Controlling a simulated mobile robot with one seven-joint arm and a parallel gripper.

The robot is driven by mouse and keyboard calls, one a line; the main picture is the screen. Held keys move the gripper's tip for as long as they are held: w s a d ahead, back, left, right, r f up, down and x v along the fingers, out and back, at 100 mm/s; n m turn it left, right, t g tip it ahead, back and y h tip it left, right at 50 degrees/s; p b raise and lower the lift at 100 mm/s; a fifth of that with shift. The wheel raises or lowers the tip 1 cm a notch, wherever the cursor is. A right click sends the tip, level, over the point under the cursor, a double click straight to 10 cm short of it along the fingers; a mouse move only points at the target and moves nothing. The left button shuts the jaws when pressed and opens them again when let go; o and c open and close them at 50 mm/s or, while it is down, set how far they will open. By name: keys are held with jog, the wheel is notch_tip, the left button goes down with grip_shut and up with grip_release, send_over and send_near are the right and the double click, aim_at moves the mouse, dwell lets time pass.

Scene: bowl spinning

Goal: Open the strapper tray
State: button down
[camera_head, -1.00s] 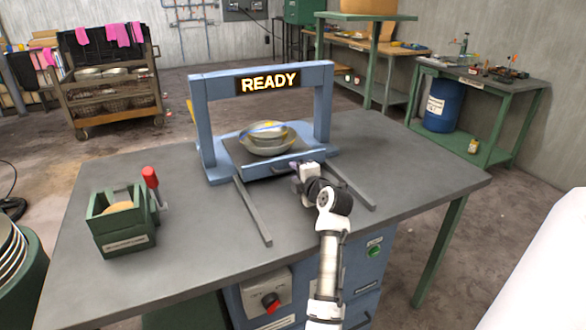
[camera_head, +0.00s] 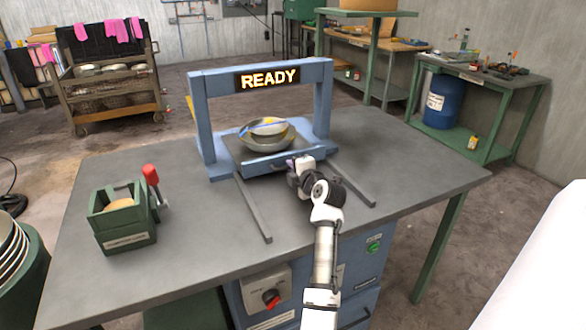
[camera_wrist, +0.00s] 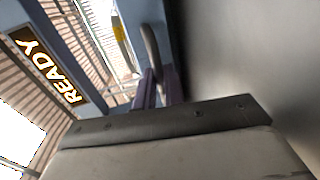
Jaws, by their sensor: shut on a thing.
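The strapper tray (camera_head: 232,148) is a dark flat plate with a blue front, under the blue strapper arch (camera_head: 204,120) on the table. A stack of bowls (camera_head: 266,142), with a blue band and a yellow patch on top, sits on the tray. My gripper (camera_head: 292,163) reaches the tray's front edge from the right front. In the wrist view my purple-grey fingers (camera_wrist: 156,88) are shut on the grey tray handle (camera_wrist: 149,48). The exact contact is small and partly hidden by my wrist.
Two grey rails (camera_head: 253,209) run forward from the strapper on the tabletop. A green box (camera_head: 126,235) with a red-knobbed lever stands at the left. The sign (camera_head: 269,78) reads READY. The table's right side is clear.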

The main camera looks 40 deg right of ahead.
jog(key=shift+s+a+f+b, duration=0.15)
jog(key=shift+s+b, duration=0.25)
jog(key=shift+s, duration=0.2)
jog(key=f+b+v, duration=0.2)
jog(key=b+v, duration=0.3)
jog(key=v, duration=0.7)
jog(key=s+f+b+v, duration=0.1)
jog(key=f+b+v, duration=0.2)
jog(key=v, duration=0.9)
jog(key=shift+s+r+b, duration=0.2)
jog(key=shift+b, duration=0.75)
jog(key=shift+a, duration=0.1)
jog(key=c, duration=1.5)
grip_release()
jog(key=shift+s, duration=0.1)
